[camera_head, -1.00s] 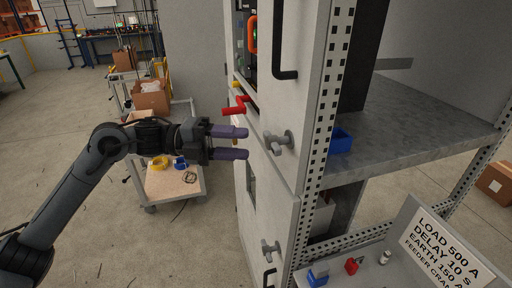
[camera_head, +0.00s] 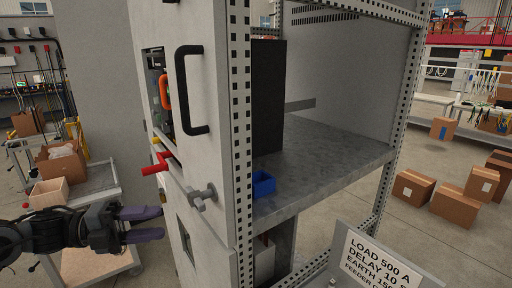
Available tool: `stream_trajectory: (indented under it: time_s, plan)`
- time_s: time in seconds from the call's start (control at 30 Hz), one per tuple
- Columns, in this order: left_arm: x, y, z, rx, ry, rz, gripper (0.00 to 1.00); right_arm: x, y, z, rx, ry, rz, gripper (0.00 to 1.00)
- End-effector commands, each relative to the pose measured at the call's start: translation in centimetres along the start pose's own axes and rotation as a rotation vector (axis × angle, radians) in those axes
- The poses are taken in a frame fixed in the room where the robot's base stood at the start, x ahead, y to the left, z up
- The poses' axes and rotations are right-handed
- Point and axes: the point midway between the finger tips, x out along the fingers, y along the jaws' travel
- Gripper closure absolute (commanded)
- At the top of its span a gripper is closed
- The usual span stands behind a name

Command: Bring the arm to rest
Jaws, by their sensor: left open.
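My left gripper (camera_head: 146,224) is in the lower left of the head view, with its two purple fingers apart and nothing between them. It points right at the grey switchgear cabinet (camera_head: 217,150) and appears a little left of its front. My left arm (camera_head: 45,236) comes in from the left edge. The cabinet front carries a red handle (camera_head: 157,164), a black pull handle (camera_head: 190,90), an orange handle (camera_head: 165,92) and a grey latch (camera_head: 201,197). My right gripper is out of the picture.
A blue bin (camera_head: 262,184) sits on the cabinet's metal shelf (camera_head: 330,160). A cart (camera_head: 100,180) with boxes stands behind my left arm. A sign panel (camera_head: 375,265) is at the bottom right. Cardboard boxes (camera_head: 455,205) lie on the floor to the right, with open floor around them.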

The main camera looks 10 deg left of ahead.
Motion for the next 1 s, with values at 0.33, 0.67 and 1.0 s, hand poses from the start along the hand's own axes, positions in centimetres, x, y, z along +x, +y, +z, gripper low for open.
stream_trajectory:
  time_s: [0.33, 0.67, 1.0]
  plan:
    - [8.2, 19.5, -7.3, -0.388, 0.168, -0.059, 0.55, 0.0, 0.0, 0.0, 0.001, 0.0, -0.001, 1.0]
    - [15.1, 31.0, -16.9, -0.733, -0.089, -0.172, 0.55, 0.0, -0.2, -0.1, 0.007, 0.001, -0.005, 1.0]
    - [9.4, 38.6, -19.2, -1.26, -0.876, -0.151, 0.55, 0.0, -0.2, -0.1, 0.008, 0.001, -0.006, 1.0]
